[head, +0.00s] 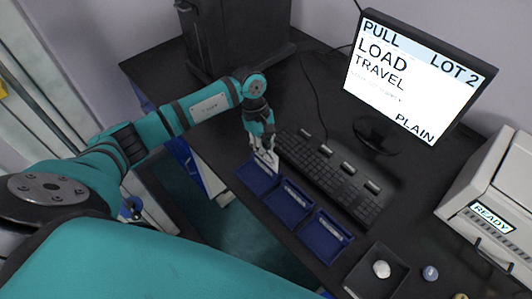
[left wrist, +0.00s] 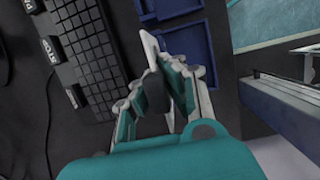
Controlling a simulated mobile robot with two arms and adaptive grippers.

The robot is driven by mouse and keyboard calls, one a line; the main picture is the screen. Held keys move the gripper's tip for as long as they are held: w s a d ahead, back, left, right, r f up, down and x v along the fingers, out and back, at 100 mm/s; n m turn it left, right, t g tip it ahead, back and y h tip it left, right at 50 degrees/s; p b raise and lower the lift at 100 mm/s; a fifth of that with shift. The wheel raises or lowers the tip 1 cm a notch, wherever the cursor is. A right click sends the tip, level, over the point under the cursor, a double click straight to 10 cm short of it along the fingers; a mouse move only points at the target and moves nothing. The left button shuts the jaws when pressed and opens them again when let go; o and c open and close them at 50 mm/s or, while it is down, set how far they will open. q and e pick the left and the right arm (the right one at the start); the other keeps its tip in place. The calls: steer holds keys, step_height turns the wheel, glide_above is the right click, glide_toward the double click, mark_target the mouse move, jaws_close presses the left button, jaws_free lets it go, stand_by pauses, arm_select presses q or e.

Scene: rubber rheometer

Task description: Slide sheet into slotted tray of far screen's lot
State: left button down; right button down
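My left gripper (head: 264,150) is shut on a thin pale sheet (head: 266,161), which points down over the nearest-left blue tray (head: 256,183). In the left wrist view the gripper (left wrist: 160,68) shows the sheet (left wrist: 149,46) nearly edge-on between its fingers. Whether the sheet touches the tray is unclear. A middle blue tray (head: 283,212) and a right blue tray (head: 315,246) stand in the same row; each has a pale label strip. The monitor (head: 415,80) reads PULL, LOT 2, LOAD, TRAVEL and PLAIN. My right gripper is out of view.
A black keyboard (head: 325,170) lies right behind the trays, with several small label blocks along its back. A dark square tray (head: 362,282) holds a white lump (head: 381,269). A pale machine (head: 490,190) with a READY display stands at right. A black cabinet (head: 235,40) stands behind.

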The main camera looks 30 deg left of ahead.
arm_select(q)
steer(key=shift+f, duration=0.5)
steer(key=shift+w, duration=0.1)
steer(key=shift+f, duration=0.1)
steer(key=c, duration=1.5)
jaws_free()
